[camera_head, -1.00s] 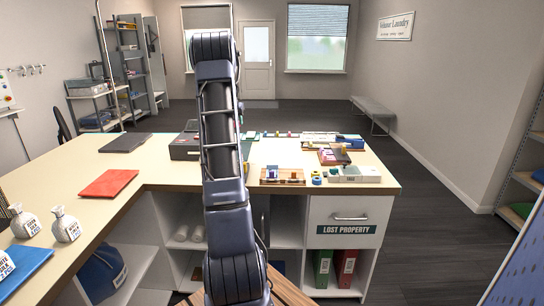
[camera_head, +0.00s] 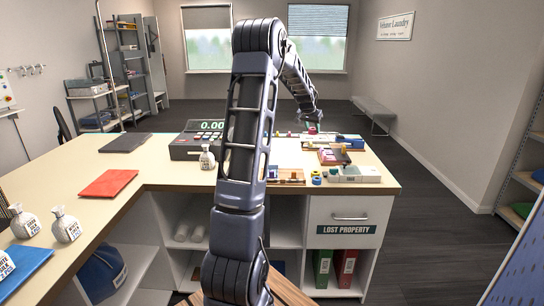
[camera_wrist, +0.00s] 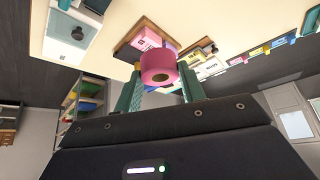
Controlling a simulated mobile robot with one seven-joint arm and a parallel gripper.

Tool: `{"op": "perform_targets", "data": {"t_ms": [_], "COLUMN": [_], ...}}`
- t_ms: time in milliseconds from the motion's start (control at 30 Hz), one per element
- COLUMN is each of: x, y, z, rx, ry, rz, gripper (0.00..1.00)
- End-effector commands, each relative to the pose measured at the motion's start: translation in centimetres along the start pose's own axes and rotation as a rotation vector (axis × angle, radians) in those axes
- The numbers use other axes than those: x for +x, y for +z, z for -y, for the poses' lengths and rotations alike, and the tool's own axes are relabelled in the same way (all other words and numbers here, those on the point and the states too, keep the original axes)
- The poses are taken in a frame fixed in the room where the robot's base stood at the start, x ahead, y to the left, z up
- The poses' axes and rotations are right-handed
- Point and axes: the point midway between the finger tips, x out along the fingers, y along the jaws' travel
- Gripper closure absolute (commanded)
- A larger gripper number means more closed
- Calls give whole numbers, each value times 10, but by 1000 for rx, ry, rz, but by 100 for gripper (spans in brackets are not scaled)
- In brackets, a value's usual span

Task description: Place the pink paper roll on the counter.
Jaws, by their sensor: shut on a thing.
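In the head view my gripper (camera_head: 312,124) is small and far off, over the far right part of the counter (camera_head: 160,178); the roll is hardly visible there. The pale counter top (camera_wrist: 95,40) also shows in the wrist view, behind the roll. I cannot tell how far the roll is from the surface.
A wooden tray with pink items (camera_head: 334,157) lies near my gripper, among several small things. A grey box (camera_head: 358,174) lies nearer the right front edge. A cash register (camera_head: 198,145), a white bottle (camera_head: 207,158) and a red folder (camera_head: 109,183) stand or lie further left, with bare counter between.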

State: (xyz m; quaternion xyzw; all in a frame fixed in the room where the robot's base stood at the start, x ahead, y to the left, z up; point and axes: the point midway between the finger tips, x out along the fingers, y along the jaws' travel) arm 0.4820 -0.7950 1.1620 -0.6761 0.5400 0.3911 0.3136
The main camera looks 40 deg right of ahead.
Motion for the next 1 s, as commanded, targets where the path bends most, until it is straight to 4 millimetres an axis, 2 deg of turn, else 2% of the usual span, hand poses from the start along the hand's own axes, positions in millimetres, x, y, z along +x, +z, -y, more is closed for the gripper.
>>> {"op": "perform_targets", "data": {"t_ms": [100,267,800,1000], "x": [1,15,115,135], "y": [0,8,65,76], "z": [-16,-22,-21,-21], "rx": [16,19,18,18], "ry": [9,13,12,11], "rz": [0,3,3,1], "gripper": [82,82,82,82]}}
